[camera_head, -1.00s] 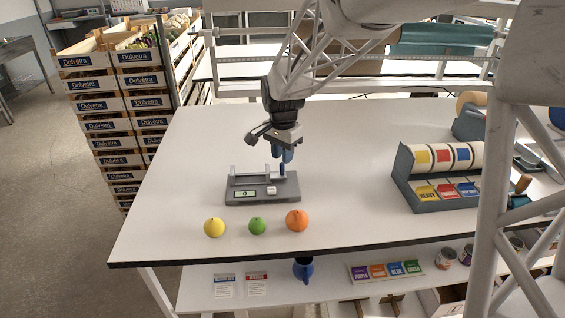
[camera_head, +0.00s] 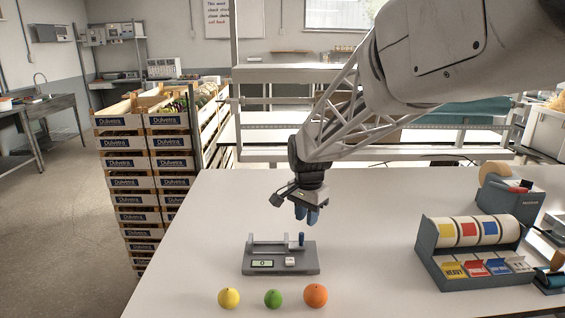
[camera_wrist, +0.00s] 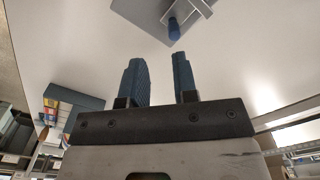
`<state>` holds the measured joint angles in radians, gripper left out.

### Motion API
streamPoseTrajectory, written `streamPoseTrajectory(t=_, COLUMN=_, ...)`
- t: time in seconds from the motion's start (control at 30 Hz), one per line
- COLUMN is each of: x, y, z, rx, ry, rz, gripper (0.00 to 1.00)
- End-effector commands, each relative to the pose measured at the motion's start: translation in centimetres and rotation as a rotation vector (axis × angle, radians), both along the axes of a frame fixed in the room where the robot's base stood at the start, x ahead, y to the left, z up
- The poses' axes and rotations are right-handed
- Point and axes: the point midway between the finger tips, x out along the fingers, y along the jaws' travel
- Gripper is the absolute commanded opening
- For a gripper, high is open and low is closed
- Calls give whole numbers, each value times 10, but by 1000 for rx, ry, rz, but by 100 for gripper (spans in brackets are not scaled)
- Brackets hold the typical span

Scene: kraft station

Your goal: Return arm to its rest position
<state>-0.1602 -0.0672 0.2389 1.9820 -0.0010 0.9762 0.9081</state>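My gripper (camera_head: 307,213) hangs above the table (camera_head: 370,215), over the back right part of a grey scale (camera_head: 282,258). In the wrist view, the two blue fingers of my gripper (camera_wrist: 160,85) stand apart with nothing between them, so it is open. The scale has a small display and a white button on its front. A blue upright peg (camera_head: 301,239) stands at its right end, below the fingers; it also shows in the wrist view (camera_wrist: 173,29), beyond the fingertips and apart from them.
A label roll dispenser (camera_head: 475,250) stands to the right. Stacked crates (camera_head: 155,165) stand left of the table. A rail frame (camera_head: 270,150) runs behind.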

Motion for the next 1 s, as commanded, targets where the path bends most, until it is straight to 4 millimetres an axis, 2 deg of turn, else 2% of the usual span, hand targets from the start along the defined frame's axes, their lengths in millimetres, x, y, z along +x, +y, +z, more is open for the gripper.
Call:
streamPoseTrajectory(t=0.17, x=-30, y=-15, z=16, rx=1, ry=-23, rz=64, gripper=27)
streamPoseTrajectory(t=0.5, x=-107, y=-47, z=41, rx=-6, ry=-73, rz=230, gripper=27)
streamPoseTrajectory(t=0.73, x=-160, y=-65, z=51, rx=-19, ry=-108, rz=345, gripper=27)
streamPoseTrajectory(t=1.0, x=-222, y=-83, z=53, rx=-40, ry=-145, rz=477, gripper=27)
